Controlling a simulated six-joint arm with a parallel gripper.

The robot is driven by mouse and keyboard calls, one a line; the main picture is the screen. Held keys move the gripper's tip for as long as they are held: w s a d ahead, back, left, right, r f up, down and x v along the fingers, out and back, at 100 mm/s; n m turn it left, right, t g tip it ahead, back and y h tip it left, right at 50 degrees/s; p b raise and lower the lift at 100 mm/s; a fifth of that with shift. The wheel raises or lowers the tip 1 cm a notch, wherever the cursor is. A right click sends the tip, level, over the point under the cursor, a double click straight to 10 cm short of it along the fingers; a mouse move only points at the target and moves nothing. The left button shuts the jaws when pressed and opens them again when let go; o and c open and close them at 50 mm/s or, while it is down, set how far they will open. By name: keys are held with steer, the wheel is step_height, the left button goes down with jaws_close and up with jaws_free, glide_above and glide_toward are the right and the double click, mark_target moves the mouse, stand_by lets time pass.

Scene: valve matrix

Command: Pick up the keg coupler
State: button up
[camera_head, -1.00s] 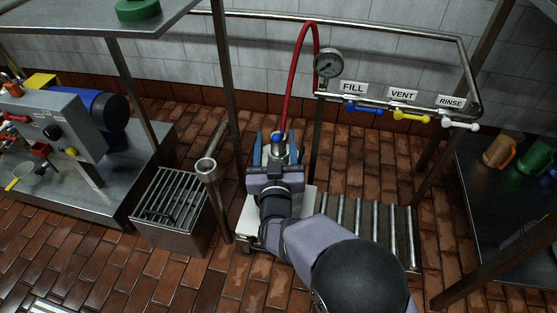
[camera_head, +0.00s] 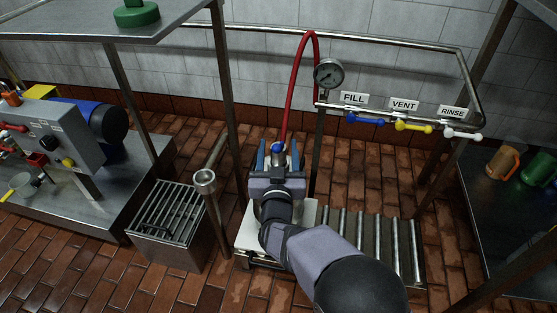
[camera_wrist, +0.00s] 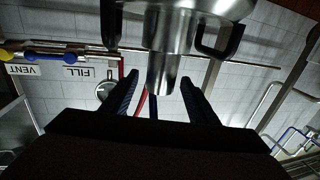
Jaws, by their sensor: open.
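The keg coupler (camera_head: 278,158) is a metal fitting with a blue top, at the lower end of the red hose (camera_head: 293,95). In the wrist view its metal neck (camera_wrist: 161,72) shows between the fingers. My gripper (camera_head: 278,166) has two blue fingers, one on each side of the coupler. My gripper (camera_wrist: 158,85) is open; gaps show beside the neck, and I see no firm contact. A wider steel body (camera_wrist: 180,28) with black handles fills the top of the wrist view; I cannot tell whether it belongs to the coupler. My wrist hides the coupler's lower part in the head view.
A gauge (camera_head: 328,74) and blue, yellow and white valve handles line the pipe at right. A metal post with a cup (camera_head: 204,181) stands close left of my gripper, beside a grated box (camera_head: 170,220). A roller rack (camera_head: 375,240) lies at right.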

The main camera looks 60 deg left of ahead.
steer(key=shift+b+x, duration=0.8)
steer(key=shift+x, duration=1.4)
steer(key=shift+f, duration=0.1)
steer(key=shift+c, duration=0.2)
jaws_close()
step_height(320, 180, up, 10)
steer(key=p, duration=0.4)
